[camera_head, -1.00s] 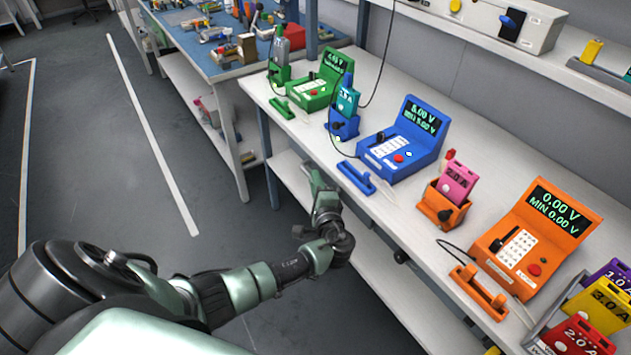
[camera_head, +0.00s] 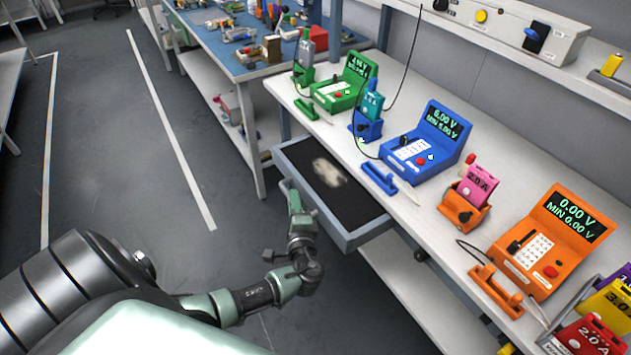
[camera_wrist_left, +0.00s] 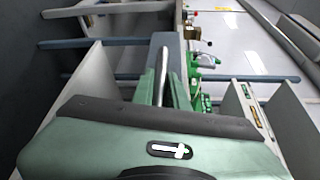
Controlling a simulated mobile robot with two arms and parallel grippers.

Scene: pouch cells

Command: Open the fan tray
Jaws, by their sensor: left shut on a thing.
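The fan tray, a grey drawer (camera_head: 346,237) with a dark bottom, stands pulled out from under the white bench top. A pale, blurry patch lies on its bottom; I cannot tell what it is. My left gripper (camera_head: 287,187) is at the drawer's front, toward its left end, shut on the handle. In the left wrist view the gripper (camera_wrist_left: 165,92) has its fingers around a metal bar handle (camera_wrist_left: 166,65) on the grey drawer front. My right gripper is in neither view.
Green (camera_head: 345,85), blue (camera_head: 427,143) and orange (camera_head: 548,248) meters stand on the white bench (camera_head: 400,225) above the drawer. A blue-topped bench (camera_head: 230,66) stands behind at the left. The floor left of my arm is clear.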

